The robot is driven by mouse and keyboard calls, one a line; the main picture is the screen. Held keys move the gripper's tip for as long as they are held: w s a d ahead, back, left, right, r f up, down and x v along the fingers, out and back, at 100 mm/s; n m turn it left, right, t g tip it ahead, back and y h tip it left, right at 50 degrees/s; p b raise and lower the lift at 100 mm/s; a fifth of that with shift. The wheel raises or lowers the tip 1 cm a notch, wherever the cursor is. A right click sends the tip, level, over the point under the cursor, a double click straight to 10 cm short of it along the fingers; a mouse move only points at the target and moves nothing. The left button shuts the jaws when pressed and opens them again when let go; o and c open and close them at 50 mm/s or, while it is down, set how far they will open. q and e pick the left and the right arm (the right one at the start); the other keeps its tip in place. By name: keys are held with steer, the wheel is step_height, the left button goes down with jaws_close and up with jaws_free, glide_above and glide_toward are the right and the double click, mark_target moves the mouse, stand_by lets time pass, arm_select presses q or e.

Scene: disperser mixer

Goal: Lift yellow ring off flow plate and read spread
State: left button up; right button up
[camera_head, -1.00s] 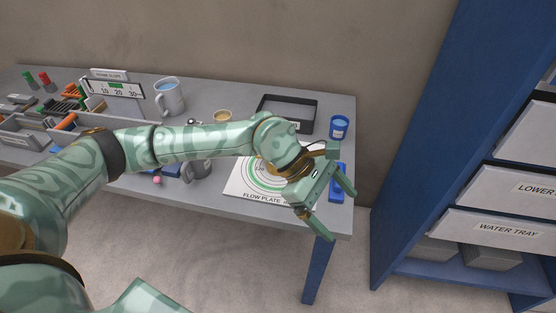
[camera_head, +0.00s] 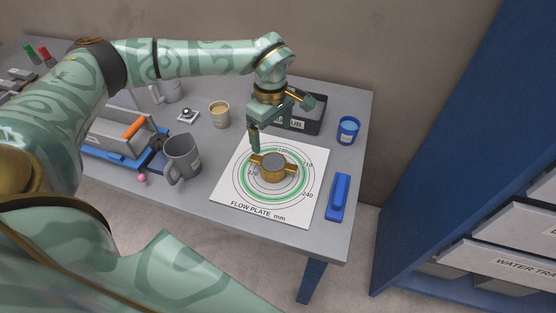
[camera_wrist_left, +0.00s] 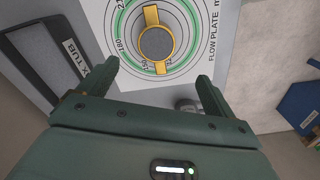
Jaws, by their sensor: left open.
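The yellow ring (camera_head: 273,175) stands near the middle of the white flow plate (camera_head: 237,200), around a grey round fill. It has two tabs on opposite sides. Green and black circles with numbers surround it on the plate. In the left wrist view the ring (camera_wrist_left: 146,17) lies ahead of the fingertips, roughly centred between them. My left gripper (camera_head: 283,125) is open and empty, behind and above the ring, apart from it. Its two fingers (camera_wrist_left: 158,78) are spread wide in the wrist view. My right gripper is not in view.
A blue block (camera_head: 339,196) and blue cup (camera_head: 348,129) stand right of the plate. A black tub (camera_head: 308,122) is behind my left gripper. A grey mug (camera_head: 182,158) and tan cup (camera_head: 219,114) stand left. The table's front edge is close to the plate.

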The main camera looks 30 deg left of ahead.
arm_select(q)
steer(key=b, duration=0.1)
glide_toward(274, 163)
steer(key=s+d, duration=0.2)
steer(key=s, duration=0.2)
steer(key=shift+w+f, duration=0.25)
steer(key=shift+f, duration=0.35)
steer(key=f, duration=0.1)
steer(key=f+b, duration=0.1)
steer(key=f, duration=0.3)
steer(key=shift+w+a, duration=0.15)
steer(key=shift+w, duration=0.2)
steer(key=shift+r, duration=0.1)
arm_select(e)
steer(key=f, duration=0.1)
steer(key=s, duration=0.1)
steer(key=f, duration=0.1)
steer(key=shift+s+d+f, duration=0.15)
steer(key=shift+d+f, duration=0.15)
arm_select(q)
steer(key=c, duration=1.3)
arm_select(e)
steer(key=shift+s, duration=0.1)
arm_select(q)
steer(key=shift+r, duration=0.1)
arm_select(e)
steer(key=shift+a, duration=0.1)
